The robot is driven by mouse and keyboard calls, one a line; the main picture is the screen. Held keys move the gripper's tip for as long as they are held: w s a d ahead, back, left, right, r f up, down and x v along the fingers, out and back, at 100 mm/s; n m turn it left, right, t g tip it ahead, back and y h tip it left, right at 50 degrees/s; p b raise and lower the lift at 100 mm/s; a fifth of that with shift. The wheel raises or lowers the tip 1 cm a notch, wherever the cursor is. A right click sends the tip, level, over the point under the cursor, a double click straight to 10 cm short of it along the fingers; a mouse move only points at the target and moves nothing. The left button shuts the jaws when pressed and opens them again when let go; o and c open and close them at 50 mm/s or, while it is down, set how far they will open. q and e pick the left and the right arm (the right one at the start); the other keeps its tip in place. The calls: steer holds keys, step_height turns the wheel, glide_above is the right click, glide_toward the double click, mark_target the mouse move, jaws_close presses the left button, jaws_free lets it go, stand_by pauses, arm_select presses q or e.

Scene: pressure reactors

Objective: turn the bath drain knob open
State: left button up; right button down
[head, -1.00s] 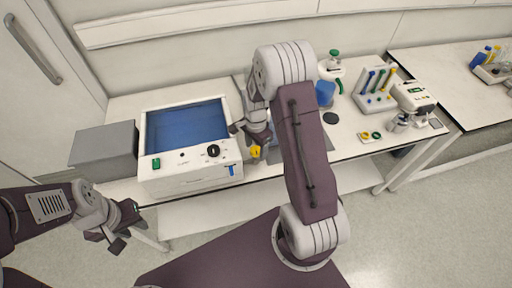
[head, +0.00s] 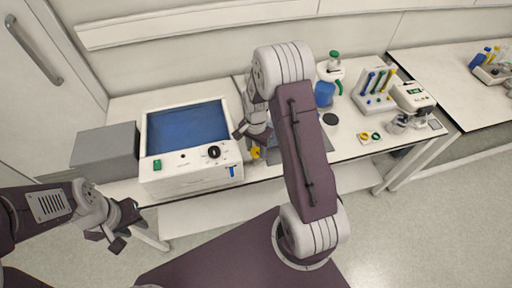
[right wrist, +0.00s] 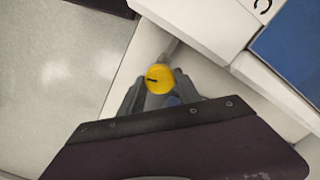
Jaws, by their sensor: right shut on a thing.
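The white bath (head: 190,178) with a blue basin (head: 187,123) stands on the bench. Its front carries a black dial (head: 214,152), a green switch (head: 157,164) and a small blue part (head: 232,171) at the lower right. A round yellow knob (right wrist: 159,79) with a short dark mark sits between the fingers of my right gripper (right wrist: 160,88), which is shut on it. The knob also shows in the head view (head: 256,153), just right of the bath; its mount is hidden. My left gripper (head: 122,232) hangs empty off the bench's front left; its jaw opening is unclear.
A grey box (head: 105,147) stands left of the bath. To the right are a white bottle (head: 333,66), a blue beaker (head: 325,93), a tube rack (head: 374,92) and a white instrument (head: 412,97). My right arm hides part of the bench.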

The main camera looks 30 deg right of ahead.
steer(key=n+p, duration=0.1)
steer(key=n, duration=0.2)
steer(key=shift+r+n, duration=0.15)
steer(key=shift+n, duration=0.15)
steer(key=n, duration=0.3)
steer(key=shift+w+n+p, duration=0.1)
steer(key=shift+n+p, duration=0.2)
steer(key=shift+p, duration=0.1)
steer(key=n, duration=0.3)
steer(key=shift+n+p, duration=0.3)
steer(key=shift+w+n, duration=0.1)
steer(key=shift+n, duration=1.8)
steer(key=c, duration=1)
jaws_free()
steer(key=shift+o, duration=0.7)
